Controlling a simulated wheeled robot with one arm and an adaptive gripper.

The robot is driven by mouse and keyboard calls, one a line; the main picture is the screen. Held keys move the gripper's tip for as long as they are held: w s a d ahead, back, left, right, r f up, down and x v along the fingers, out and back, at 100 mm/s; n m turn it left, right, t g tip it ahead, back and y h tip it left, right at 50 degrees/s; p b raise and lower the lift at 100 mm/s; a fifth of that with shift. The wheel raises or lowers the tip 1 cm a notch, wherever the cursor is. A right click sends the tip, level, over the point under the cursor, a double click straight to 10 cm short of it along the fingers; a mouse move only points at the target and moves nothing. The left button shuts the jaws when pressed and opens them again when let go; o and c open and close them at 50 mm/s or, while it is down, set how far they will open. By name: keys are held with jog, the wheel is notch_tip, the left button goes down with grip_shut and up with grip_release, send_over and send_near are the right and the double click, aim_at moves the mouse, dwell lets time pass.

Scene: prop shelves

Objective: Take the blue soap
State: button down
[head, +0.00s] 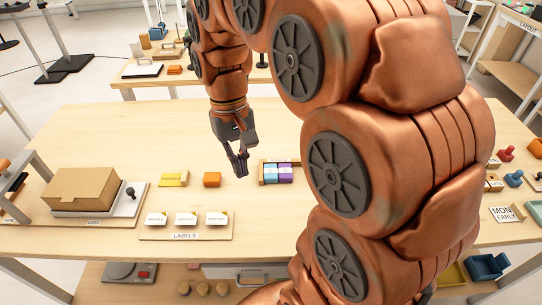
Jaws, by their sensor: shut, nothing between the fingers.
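A small wooden tray (262,181) on the table holds a light blue block (270,175) beside a purple block (285,174). The blue block looks like the blue soap, but its print is too small to read. My arm partly covers the right side of the tray area. My gripper (241,174) points down just left of the tray, apart from the blue block in the picture. Its fingers are shut and empty.
A labels board (186,235) with white cards is nearer the front edge. A cardboard box (82,190) stands at the left. My arm hides much of the table's right.

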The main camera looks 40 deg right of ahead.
jog(key=w+d+f+m+b, duration=0.2)
jog(key=w+d+m+b, duration=0.1)
jog(key=w+d, duration=0.8)
jog(key=m+y+b, duration=0.1)
jog(key=m+b, duration=0.1)
jog(key=b, duration=0.1)
send_near(272, 161)
jog(key=w+d+r, duration=0.3)
jog(key=w, duration=0.1)
jog(key=shift+x, duration=4.9)
jog(key=shift+s+a+f+p, duration=0.1)
jog(key=shift+f+p, duration=0.1)
jog(key=shift+p, duration=0.1)
jog(key=shift+s+a+r, duration=0.1)
jog(key=shift+s+a, duration=0.75)
jog(key=shift+s, duration=0.2)
jog(key=shift+s+a, duration=0.25)
jog(key=shift+s, duration=0.15)
jog(key=shift+s+a, duration=0.1)
jog(key=shift+s+a+b, duration=0.3)
jog(key=shift+s+a, duration=0.6)
jog(key=shift+s, duration=0.25)
jog(key=shift+s+a+b, duration=0.3)
jog(key=shift+s+a, duration=0.6)
jog(key=shift+s, duration=0.3)
jog(key=shift+s+a+b, duration=0.3)
jog(key=shift+s+a, duration=0.55)
jog(key=shift+s, duration=0.3)
